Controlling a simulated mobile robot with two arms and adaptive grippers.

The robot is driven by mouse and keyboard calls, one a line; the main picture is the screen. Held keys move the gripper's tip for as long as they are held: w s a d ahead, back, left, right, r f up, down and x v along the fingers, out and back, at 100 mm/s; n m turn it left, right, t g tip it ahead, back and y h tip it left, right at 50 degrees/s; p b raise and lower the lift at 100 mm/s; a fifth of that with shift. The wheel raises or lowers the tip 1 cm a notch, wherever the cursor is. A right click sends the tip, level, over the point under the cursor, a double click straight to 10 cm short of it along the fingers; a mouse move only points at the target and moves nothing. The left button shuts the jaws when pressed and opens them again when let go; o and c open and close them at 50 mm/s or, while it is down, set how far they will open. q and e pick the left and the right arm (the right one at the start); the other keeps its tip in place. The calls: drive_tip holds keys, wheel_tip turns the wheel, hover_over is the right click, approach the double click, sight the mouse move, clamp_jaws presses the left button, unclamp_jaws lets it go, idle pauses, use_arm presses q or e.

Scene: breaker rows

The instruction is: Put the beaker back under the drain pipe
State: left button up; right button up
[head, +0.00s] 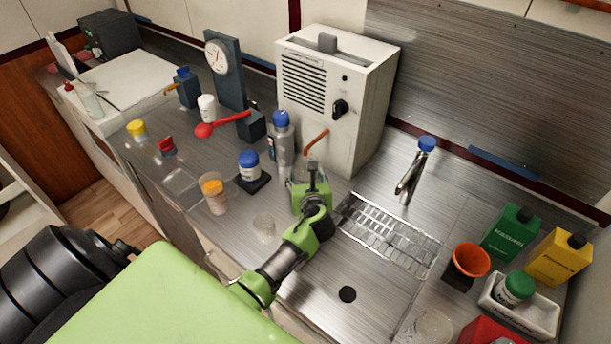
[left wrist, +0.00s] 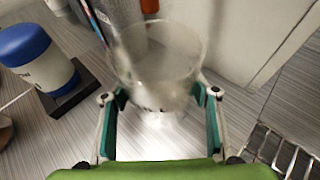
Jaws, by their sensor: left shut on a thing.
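My left gripper (head: 311,180) is over the counter in front of the white machine (head: 325,95), just below its orange drain pipe (head: 316,142). In the left wrist view the gripper (left wrist: 160,115) is shut on a clear glass beaker (left wrist: 165,65), its fingers on either side. The beaker looks upright, with its rim in front of the machine. In the head view the gripper hides most of it. An orange end, likely the pipe, shows beyond the rim in the left wrist view (left wrist: 149,6). I cannot tell whether the beaker touches the counter. My right gripper is not in view.
A blue-lidded jar (head: 249,165) on a dark base and a blue-capped bottle (head: 282,135) stand left of the gripper. A small clear glass (head: 264,228) is near the front edge. A wire rack (head: 390,232) and sink lie right, with a faucet (head: 412,170) behind.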

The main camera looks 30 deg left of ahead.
use_arm(q)
drive_tip(key=shift+f, duration=0.15)
drive_tip(key=o, duration=1.2)
drive_tip(key=shift+o, duration=0.2)
drive_tip(key=shift+r, duration=0.2)
drive_tip(key=shift+s+d, duration=0.2)
drive_tip(key=v, duration=1.1)
drive_tip(key=shift+s+d+r, duration=0.1)
drive_tip(key=shift+s+d, duration=0.05)
